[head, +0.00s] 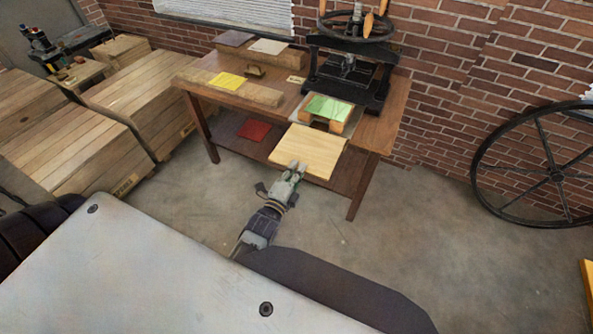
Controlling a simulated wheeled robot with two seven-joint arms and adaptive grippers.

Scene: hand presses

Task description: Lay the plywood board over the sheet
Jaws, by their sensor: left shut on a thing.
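The pale plywood board (309,150) is held out over the front edge of the table, below the green sheet in the picture. My left gripper (292,168) is shut on the board's near edge. The green sheet (328,106) lies on a raised support with wooden blocks, in front of the press. The board does not cover the green sheet. The board hides part of the table's front edge. My right gripper is not in view.
The black hand press (350,75) stands at the table's back right. A red sheet (254,130) lies on the lower shelf. Wooden crates (140,88) stand left; a large wheel (556,174) leans right.

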